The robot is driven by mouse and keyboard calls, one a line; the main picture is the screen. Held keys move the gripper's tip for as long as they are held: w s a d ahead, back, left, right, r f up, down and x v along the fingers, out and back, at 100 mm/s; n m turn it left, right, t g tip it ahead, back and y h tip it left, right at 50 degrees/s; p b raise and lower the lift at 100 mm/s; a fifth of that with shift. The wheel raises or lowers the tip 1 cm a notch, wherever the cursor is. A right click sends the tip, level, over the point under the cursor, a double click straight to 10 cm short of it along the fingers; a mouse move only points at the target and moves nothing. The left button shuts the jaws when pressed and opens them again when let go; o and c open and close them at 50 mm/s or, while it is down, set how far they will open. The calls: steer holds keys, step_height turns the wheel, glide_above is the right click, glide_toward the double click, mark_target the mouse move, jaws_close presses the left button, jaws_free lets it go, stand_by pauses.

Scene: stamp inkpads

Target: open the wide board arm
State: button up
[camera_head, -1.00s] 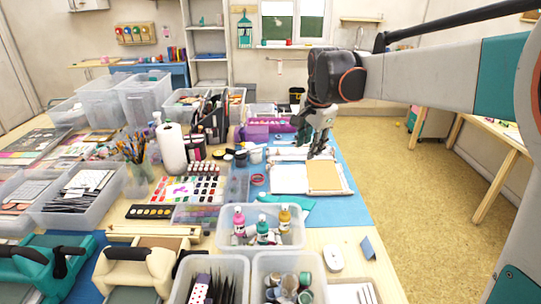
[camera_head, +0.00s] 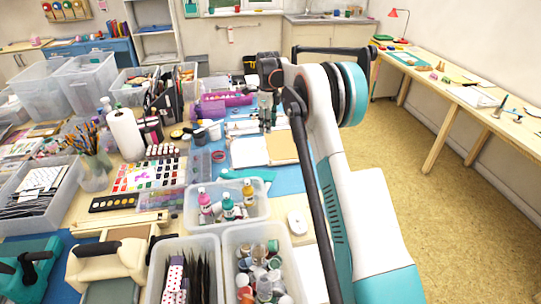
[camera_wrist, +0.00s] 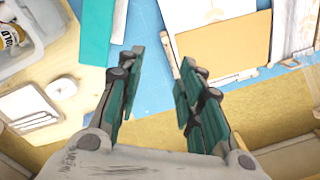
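My gripper (camera_head: 267,112) hangs over the far part of the work table, by the blue mat. A flat white board (camera_head: 249,152) lies on the mat beside a tan panel (camera_head: 282,148). In the wrist view the tan panel (camera_wrist: 222,50) lies just beyond the right finger, and a pale frame-like piece (camera_wrist: 297,25) is at its right. White bars (camera_head: 240,128) lie behind the boards. I cannot tell which part is the wide board arm.
A teal piece (camera_head: 247,174) and a white mouse (camera_head: 297,222) lie nearer. Clear bins of bottles (camera_head: 240,208) and jars (camera_head: 250,245) stand in front. A purple box (camera_head: 222,105) stands behind left. The floor (camera_head: 440,215) right of the table is clear.

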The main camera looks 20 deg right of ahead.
steer(key=f+b, duration=0.1)
steer(key=f, duration=0.5)
steer(key=w+d+f+m+b, duration=0.1)
steer(key=f, duration=0.5)
steer(key=d+f+m+b, duration=0.1)
steer(key=f, duration=0.6)
steer(key=shift+w+g, duration=0.25)
steer(key=shift+g, duration=0.05)
steer(key=shift+r, duration=0.1)
jaws_close()
